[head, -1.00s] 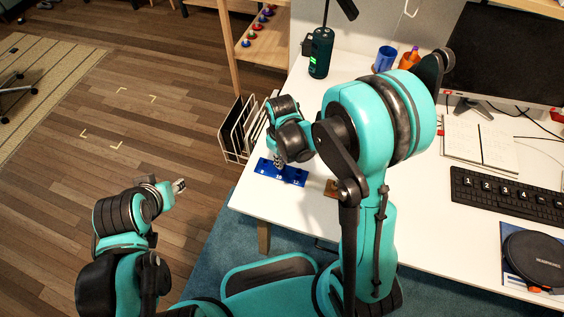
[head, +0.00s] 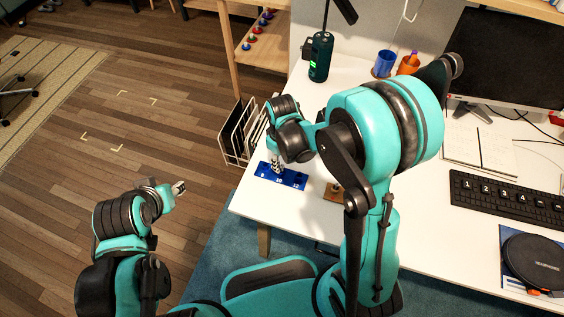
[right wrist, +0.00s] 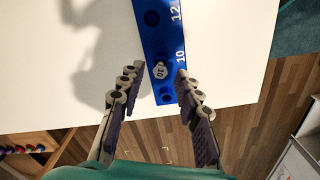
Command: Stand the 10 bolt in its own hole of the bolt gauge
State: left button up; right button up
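The blue bolt gauge (head: 291,178) lies near the front left corner of the white desk, with the labels 8, 10 and 12. In the right wrist view the gauge (right wrist: 148,42) shows a dark empty hole beside the 12. The 10 bolt (right wrist: 160,70) shows its grey head from above beside the 10 label, over that hole's place; how deep it sits is hidden. My right gripper (right wrist: 158,74) is open, a finger on each side of the bolt head with gaps visible. My left gripper (head: 180,187) hangs over the floor, away from the desk; its fingertips are too small to judge.
A small brown block (head: 333,192) stands right of the gauge. A wire rack (head: 240,133) stands off the desk's left edge. A dark green cylinder (head: 320,57), cups and a keyboard (head: 507,195) are farther off. Desk space behind the gauge is clear.

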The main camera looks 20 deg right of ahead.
notch_tip(320, 180, up, 9)
jog(key=p, duration=0.3)
notch_tip(320, 180, up, 8)
jog(key=m+t, duration=0.3)
send_over(282, 166)
jog(key=s+d, duration=0.2)
jog(key=s, duration=0.2)
jog(key=s+d+r+m+t, duration=0.2)
jog(key=s+r+m+t, duration=0.1)
jog(key=s, duration=0.3)
jog(key=shift+s+d+r+m+t, duration=0.15)
jog(key=shift+d+r+m+t, duration=0.2)
jog(key=shift+t, duration=0.25)
